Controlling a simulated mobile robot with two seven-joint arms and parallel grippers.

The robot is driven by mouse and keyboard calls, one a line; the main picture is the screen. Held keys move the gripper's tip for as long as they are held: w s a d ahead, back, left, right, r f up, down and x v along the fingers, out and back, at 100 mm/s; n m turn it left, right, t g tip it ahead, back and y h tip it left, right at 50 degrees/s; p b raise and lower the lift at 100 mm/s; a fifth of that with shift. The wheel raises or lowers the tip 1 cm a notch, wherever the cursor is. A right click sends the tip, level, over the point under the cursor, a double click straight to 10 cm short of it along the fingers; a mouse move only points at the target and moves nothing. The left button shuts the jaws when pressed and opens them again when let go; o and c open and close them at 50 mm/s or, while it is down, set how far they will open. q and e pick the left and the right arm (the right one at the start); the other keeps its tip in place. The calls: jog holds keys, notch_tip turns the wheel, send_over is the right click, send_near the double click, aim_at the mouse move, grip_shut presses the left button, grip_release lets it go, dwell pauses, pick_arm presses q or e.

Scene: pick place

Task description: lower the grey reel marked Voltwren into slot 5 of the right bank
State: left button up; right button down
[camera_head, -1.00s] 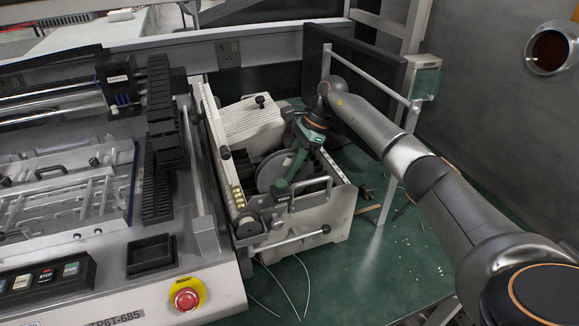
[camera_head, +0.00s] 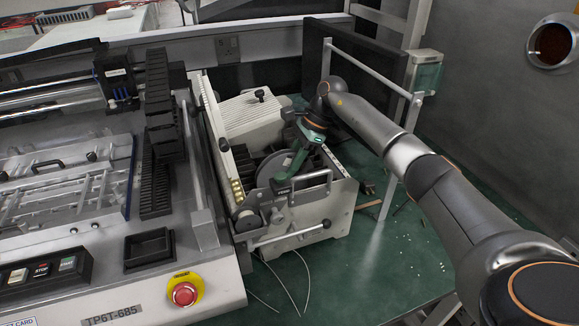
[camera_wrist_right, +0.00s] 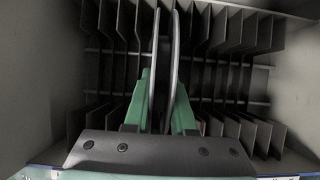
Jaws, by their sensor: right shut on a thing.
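The grey reel (camera_head: 274,166) stands on edge between the green fingers of my right gripper (camera_head: 284,181), partly sunk among the dark dividers of the feeder box. The right wrist view shows the reel (camera_wrist_right: 165,75) edge-on, with my right gripper (camera_wrist_right: 160,115) shut on it and rows of dark slot dividers (camera_wrist_right: 222,75) on both sides. The pale box wall (camera_head: 322,208) is in front of the reel. The reel's lower part is hidden by the gripper and box. The Voltwren marking and slot numbers cannot be read. My left gripper is out of view.
A pale ribbed cover (camera_head: 250,115) with black knobs is behind the reel. A metal handle (camera_head: 303,186) and a small roller (camera_head: 248,222) are at the box's front. The machine with a red stop button (camera_head: 184,294) is to the left.

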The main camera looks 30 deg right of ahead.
jog(key=shift+f, duration=0.25)
jog(key=shift+c, duration=1.8)
grip_release()
jog(key=shift+r+p, duration=2.65)
jog(key=shift+r, duration=1.4)
